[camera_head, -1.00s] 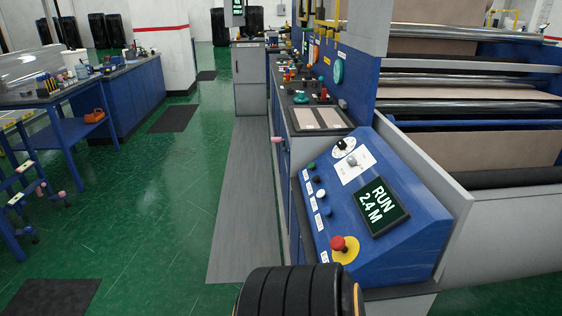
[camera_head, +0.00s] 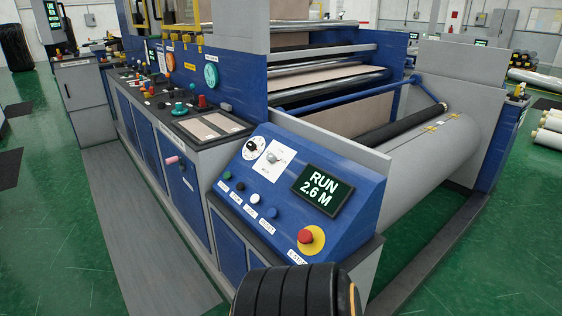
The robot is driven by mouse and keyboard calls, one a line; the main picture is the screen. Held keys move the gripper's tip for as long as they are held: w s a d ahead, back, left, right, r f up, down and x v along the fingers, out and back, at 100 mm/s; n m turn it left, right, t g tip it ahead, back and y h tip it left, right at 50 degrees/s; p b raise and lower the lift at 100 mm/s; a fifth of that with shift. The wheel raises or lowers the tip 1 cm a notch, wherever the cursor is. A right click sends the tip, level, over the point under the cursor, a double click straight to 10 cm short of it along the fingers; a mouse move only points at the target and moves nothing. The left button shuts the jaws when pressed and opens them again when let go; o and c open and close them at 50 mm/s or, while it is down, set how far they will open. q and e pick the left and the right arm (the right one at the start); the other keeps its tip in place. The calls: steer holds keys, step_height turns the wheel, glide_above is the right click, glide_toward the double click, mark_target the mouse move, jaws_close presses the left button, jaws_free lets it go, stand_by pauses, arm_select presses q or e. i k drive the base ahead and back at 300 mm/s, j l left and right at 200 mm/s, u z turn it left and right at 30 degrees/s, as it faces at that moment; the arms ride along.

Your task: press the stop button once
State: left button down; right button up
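The blue sloped control panel (camera_head: 345,240) stands in the middle of the head view. A row of small buttons runs down its left side: a green button (camera_head: 227,175), a black button (camera_head: 240,187), a white button (camera_head: 255,198) and a blue button (camera_head: 272,212). Their small white labels are too small to read surely. A red mushroom button (camera_head: 305,236) sits on a yellow disc at the panel's near end. The display (camera_head: 322,190) reads RUN 2.6 M. Neither of my grippers shows in the head view, and nothing touches the buttons.
A long console (camera_head: 170,120) with more knobs and a pink-tipped lever (camera_head: 173,160) extends to the left. A large grey roll (camera_head: 425,160) lies to the right. Green floor (camera_head: 60,250) is open at the left.

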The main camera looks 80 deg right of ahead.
mark_target(240, 186)
steer(key=i+l+z, duration=0.15)
steer(key=z, duration=0.35)
steer(key=i+l+z, duration=0.1)
steer(key=i+z, duration=0.15)
steer(key=z, duration=0.2)
steer(key=i+z, duration=0.2)
steer(key=z, duration=0.3)
steer(key=i+j+z, duration=0.1)
steer(key=i+z, duration=0.15)
steer(key=z, duration=0.25)
steer(key=i+j+z, duration=0.15)
steer(key=z, duration=0.3)
steer(key=i+l+z, duration=0.1)
steer(key=i+z, duration=0.5)
steer(key=z, duration=0.15)
